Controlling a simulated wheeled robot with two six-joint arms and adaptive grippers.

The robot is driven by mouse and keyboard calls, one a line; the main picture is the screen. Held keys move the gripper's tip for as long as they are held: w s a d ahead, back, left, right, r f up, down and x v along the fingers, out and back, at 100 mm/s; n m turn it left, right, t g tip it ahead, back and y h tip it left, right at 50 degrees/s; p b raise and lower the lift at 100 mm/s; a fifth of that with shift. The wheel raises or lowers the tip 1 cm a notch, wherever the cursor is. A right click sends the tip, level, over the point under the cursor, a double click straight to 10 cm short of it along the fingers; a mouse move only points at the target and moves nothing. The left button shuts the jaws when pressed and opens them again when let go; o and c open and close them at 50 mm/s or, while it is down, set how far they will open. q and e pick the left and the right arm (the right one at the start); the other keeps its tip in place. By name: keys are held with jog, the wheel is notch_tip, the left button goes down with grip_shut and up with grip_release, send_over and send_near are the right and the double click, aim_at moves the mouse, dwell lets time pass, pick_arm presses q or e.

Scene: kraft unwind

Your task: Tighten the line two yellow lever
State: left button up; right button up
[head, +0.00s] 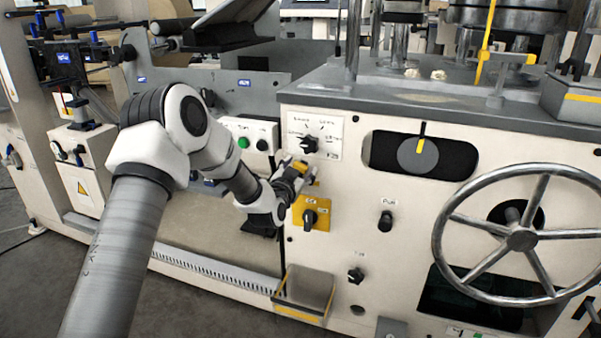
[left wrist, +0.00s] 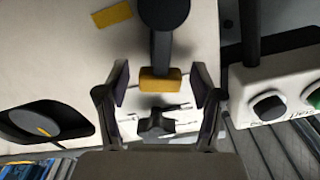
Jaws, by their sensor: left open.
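A lever with a dark stem and a yellow block tip (left wrist: 160,79) is on the cream machine panel. In the left wrist view its tip lies between the two spread fingers of my left gripper (left wrist: 160,96), with visible gaps on both sides. The pivot is at the top edge of that view. In the head view my left gripper (head: 295,172) is at the panel, below the black selector knob (head: 309,145). A bit of yellow (head: 301,165) shows among its fingers; the rest of the lever is hidden. My right gripper is out of view.
A yellow plate with a black rotary switch (head: 310,214) sits just below the gripper. A green-button box (head: 247,139) is to the left. A dial window (head: 420,155) and a large handwheel (head: 521,238) are to the right. A yellow-trimmed box (head: 304,293) juts out low.

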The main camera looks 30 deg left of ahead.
pick_arm(q)
jog(key=shift+w, duration=0.15)
jog(key=shift+c, duration=0.4)
grip_shut()
